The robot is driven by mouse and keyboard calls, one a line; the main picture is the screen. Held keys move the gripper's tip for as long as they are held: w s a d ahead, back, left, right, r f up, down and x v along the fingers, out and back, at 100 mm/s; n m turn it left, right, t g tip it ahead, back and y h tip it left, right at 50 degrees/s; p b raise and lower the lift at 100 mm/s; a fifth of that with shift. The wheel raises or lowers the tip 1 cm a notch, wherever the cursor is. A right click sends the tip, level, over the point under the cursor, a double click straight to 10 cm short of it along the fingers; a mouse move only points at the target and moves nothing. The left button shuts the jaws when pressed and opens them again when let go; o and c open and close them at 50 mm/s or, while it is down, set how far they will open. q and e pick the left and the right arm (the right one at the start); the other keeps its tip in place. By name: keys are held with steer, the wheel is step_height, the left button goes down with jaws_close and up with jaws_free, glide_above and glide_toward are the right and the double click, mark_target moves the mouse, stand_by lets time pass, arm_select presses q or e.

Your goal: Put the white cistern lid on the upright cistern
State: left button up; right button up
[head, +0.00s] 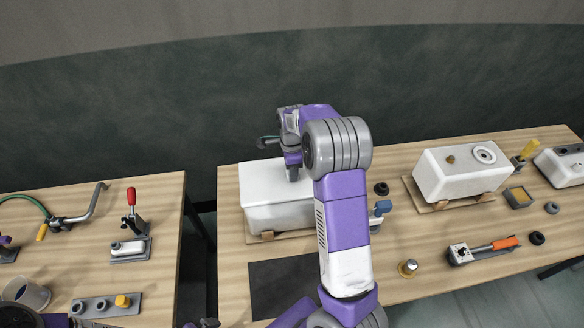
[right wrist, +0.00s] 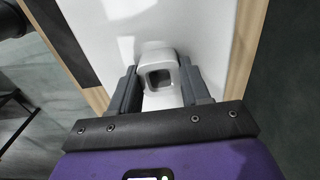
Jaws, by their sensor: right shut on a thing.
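The white cistern lid (head: 262,180) is a flat white slab lying level over the upright white cistern (head: 280,219) on the middle table. Its edges look roughly in line with the cistern walls; I cannot tell whether it rests fully on the rim. My right gripper (head: 292,172) is above the lid, pointing down. In the right wrist view, its two dark fingers (right wrist: 160,88) are shut on the lid's raised white handle (right wrist: 158,72), with the white lid top around it. The far side of the cistern is hidden. My left gripper is not clearly in view.
A second white cistern (head: 462,178) with round fittings on its top face stands on a board at right. A dark mat (head: 285,283), a brass knob (head: 408,267) and an orange-handled tool (head: 490,247) lie in front. A gap separates the left table (head: 95,195).

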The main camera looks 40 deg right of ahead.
steer(key=o, duration=1.4)
steer(key=shift+c, duration=0.2)
steer(key=shift+f, duration=0.1)
step_height(320, 180, up, 8)
steer(key=p, duration=0.6)
stand_by(0.6)
step_height(320, 180, up, 8)
steer(key=shift+f, duration=0.15)
stand_by(0.5)
